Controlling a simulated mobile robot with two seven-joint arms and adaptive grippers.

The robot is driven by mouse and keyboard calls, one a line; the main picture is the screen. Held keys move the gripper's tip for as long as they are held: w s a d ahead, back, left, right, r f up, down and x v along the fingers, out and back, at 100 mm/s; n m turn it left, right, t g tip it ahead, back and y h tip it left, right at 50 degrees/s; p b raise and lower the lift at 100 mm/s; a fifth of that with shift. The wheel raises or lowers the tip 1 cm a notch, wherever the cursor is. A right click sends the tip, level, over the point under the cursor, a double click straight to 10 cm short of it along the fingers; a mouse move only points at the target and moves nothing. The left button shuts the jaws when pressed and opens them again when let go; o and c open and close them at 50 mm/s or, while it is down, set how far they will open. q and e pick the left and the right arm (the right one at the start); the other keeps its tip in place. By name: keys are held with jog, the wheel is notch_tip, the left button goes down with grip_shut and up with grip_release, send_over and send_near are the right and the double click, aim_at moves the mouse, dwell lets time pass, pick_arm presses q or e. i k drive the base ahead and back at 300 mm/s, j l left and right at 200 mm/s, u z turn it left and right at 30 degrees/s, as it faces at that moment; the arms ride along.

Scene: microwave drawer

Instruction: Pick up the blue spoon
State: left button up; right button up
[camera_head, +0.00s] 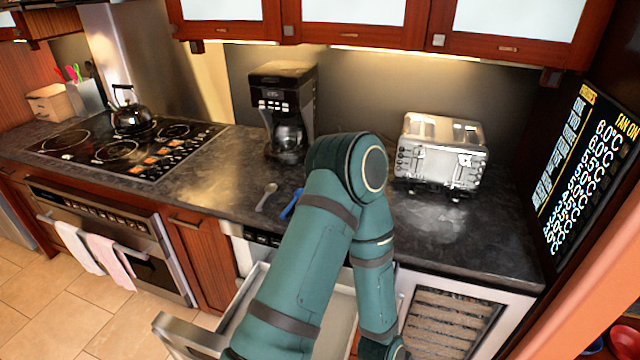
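The blue spoon (291,205) lies on the dark countertop (225,190) near its front edge, left of the middle. Only part of it shows, because my teal arm covers the rest. A grey spoon (266,196) lies just left of it. My arm rises from the bottom of the picture, bends at the elbow above the counter and runs back down to the lower edge. Neither gripper can be seen, so no hold on the spoon shows.
A drawer (254,284) stands open below the counter, partly behind my arm. A coffee maker (283,105) and a silver toaster (440,150) stand at the back. A kettle (131,115) sits on the stove (80,145). The counter right of my arm is mostly clear.

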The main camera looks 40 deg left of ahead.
aim_at(298, 192)
jog(key=k+u, duration=0.2)
jog(key=u, duration=0.25)
jog(key=k+j+u, duration=0.15)
jog(key=u, duration=0.35)
jog(key=k+j+u, duration=0.15)
jog(key=u, duration=0.3)
jog(key=i+j, duration=0.05)
jog(key=j, duration=0.05)
